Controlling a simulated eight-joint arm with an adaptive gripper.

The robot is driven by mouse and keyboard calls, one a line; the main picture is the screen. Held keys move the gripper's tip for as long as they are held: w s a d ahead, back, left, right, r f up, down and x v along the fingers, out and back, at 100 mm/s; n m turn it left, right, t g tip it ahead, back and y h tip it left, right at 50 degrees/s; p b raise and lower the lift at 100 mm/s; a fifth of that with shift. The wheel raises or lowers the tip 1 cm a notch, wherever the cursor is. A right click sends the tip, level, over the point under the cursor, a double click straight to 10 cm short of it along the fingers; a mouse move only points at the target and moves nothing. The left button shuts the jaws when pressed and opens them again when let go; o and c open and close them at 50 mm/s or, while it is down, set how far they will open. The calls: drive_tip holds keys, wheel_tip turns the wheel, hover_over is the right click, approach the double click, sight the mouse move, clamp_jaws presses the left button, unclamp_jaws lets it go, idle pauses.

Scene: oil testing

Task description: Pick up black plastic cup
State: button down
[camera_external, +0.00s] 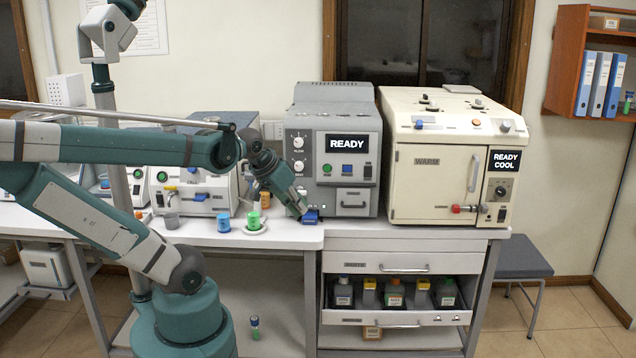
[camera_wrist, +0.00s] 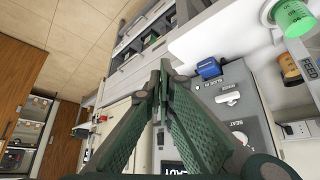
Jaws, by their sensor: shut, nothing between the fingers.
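I cannot pick out a clearly black plastic cup in either view. A small dark grey cup (camera_external: 171,220) stands on the left part of the bench, well left of my gripper. My gripper (camera_external: 301,212) is shut and empty, low at the front of the grey machine, beside a small blue object (camera_external: 310,216). In the wrist view my gripper (camera_wrist: 161,68) shows with its fingertips together, and the blue object (camera_wrist: 209,68) lies just right of them, apart in the picture. The grey cup does not show in the wrist view.
A blue cup (camera_external: 223,222), a green cup (camera_external: 254,221) on a saucer and an orange jar (camera_external: 265,200) stand between the grey cup and my gripper. The grey machine (camera_external: 335,150) and cream oven (camera_external: 440,165) stand behind and right. An open drawer of bottles (camera_external: 394,318) is below.

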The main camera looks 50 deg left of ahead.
drive_tip(key=c, duration=1.6)
unclamp_jaws()
drive_tip(key=shift+r, duration=0.1)
wheel_tip(320, 180, up, 26)
drive_tip(key=f, duration=0.1)
drive_tip(key=w+a+r+n+g+p, duration=0.1)
drive_tip(key=w+a+r+n+p, duration=0.1)
drive_tip(key=w+a, duration=0.3)
drive_tip(key=w+a+r+n+g+p, duration=0.2)
drive_tip(key=w+a+n+p, duration=0.2)
drive_tip(key=a, duration=0.5)
drive_tip(key=w+a+r+n+g+p, duration=0.1)
drive_tip(key=w+a+r+n+p, duration=0.1)
drive_tip(key=w+a, duration=0.5)
drive_tip(key=shift+a+r+n+g+p, duration=0.1)
drive_tip(key=shift+a+n+g+p, duration=0.3)
drive_tip(key=shift+p, duration=0.8)
drive_tip(key=w+a+f+n+g+h+p, duration=0.1)
drive_tip(key=w+a+f+n+p, duration=0.2)
drive_tip(key=a, duration=0.9)
drive_tip(key=a+f+n+g+p, duration=0.2)
drive_tip(key=a+n+p, duration=0.25)
drive_tip(key=a, duration=0.75)
drive_tip(key=shift+m, duration=0.25)
wheel_tip(320, 180, down, 31)
drive_tip(key=shift+f, duration=0.1)
